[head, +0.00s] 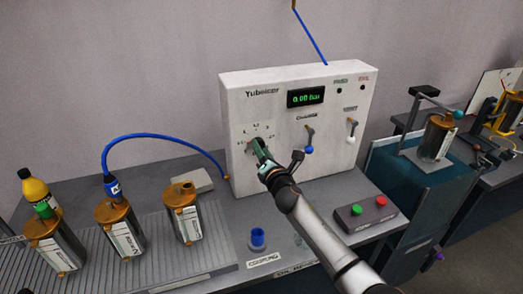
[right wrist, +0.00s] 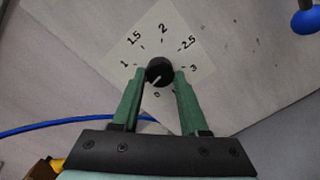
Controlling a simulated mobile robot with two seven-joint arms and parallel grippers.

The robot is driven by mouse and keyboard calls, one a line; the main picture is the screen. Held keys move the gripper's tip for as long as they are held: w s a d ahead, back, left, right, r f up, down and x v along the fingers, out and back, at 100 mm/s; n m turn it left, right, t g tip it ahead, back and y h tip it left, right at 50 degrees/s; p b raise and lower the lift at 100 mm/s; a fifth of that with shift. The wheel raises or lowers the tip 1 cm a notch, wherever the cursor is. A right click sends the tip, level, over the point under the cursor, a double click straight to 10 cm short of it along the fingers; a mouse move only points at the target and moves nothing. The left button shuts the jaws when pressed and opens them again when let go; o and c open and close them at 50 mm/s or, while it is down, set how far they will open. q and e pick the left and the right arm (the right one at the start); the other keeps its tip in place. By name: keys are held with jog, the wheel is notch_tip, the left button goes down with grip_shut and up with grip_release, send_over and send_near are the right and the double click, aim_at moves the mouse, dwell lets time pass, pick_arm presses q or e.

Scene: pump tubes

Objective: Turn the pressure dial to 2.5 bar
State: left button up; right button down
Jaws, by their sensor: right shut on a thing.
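The pressure dial is a round black knob (right wrist: 159,71) on a white scale plate (right wrist: 185,25) marked 0, 1, 1.5, 2, 2.5 and 3. Its white mark points down and left in the right wrist view, near the 0 side. My right gripper (right wrist: 159,76) has one green finger on each side of the knob and is shut on it. In the head view my right gripper (head: 257,145) reaches the lower left of the white panel (head: 245,110) and hides most of the dial. The panel's display (head: 306,97) reads 0.00 bar. My left gripper is not in view.
Right of the dial are the CHARGE lever with a blue ball (head: 309,149) and the VENT lever with a white ball (head: 351,139). Several metal canisters and a blue hose (head: 150,136) are at left.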

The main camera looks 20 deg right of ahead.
jog(key=shift+d+n+y+p, duration=0.15)
jog(key=shift+n+y+p, duration=0.15)
jog(key=shift+n, duration=17.3)
jog(key=shift+c, duration=2.1)
grip_release()
jog(key=shift+s, duration=0.1)
